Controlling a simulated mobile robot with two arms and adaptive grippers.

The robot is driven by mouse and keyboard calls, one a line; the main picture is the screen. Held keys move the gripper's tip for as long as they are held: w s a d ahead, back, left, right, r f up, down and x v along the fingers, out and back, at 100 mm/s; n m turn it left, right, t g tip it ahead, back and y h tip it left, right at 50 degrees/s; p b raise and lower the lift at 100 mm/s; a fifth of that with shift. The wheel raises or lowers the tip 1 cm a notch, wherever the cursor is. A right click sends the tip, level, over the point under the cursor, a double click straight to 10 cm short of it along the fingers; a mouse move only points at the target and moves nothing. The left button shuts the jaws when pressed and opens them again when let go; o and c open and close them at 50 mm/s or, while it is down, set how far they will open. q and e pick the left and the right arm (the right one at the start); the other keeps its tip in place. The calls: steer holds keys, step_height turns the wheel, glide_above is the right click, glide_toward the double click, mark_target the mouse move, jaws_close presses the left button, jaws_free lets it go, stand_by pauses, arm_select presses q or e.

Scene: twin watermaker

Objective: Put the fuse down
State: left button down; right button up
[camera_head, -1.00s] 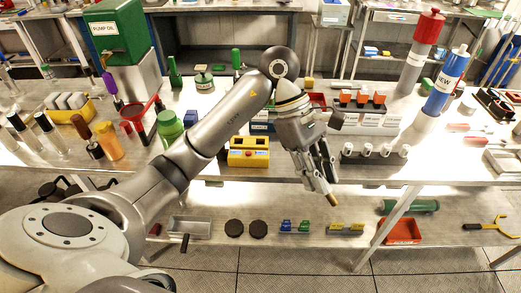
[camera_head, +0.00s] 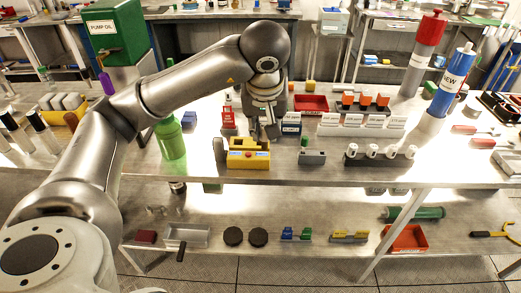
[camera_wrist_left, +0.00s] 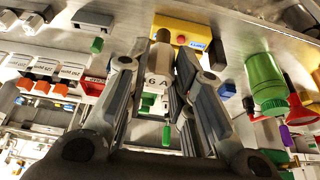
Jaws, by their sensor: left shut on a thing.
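My left gripper (camera_head: 262,130) is over the workbench, close to the back and right side of the yellow box (camera_head: 248,155). In the left wrist view its fingers (camera_wrist_left: 160,92) are shut on the fuse (camera_wrist_left: 156,77), a pale cylinder with a "6 A" label and a tan end. The fuse's tan end points towards the yellow box (camera_wrist_left: 184,31) with its red button. I cannot tell whether the fuse touches anything. In the head view the fuse is hidden by the gripper. My right gripper is not in view.
A grey block (camera_head: 312,157) stands right of the yellow box, and a dark rack with white cylinders (camera_head: 380,155) is further right. A green bottle (camera_head: 171,140) stands to the left. Labelled holders (camera_head: 358,120) and a red tray (camera_head: 311,103) are behind.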

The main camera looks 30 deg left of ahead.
arm_select(q)
steer(key=w+a+f+p, duration=0.1)
steer(key=w+a+f, duration=0.1)
steer(key=w+f, duration=0.1)
steer(key=w+a+f+p, duration=0.1)
steer(key=w+a+f, duration=0.2)
steer(key=w, duration=0.1)
steer(key=w+a+f+p, duration=0.1)
steer(key=w+a+f, duration=0.2)
steer(key=shift+w, duration=0.3)
steer(key=x, duration=0.1)
steer(key=p+x, duration=0.1)
steer(key=x, duration=0.1)
steer(key=shift+s+d+f+p, duration=0.1)
steer(key=shift+s+f+p, duration=0.15)
steer(key=shift+p, duration=0.1)
steer(key=shift+f, duration=0.3)
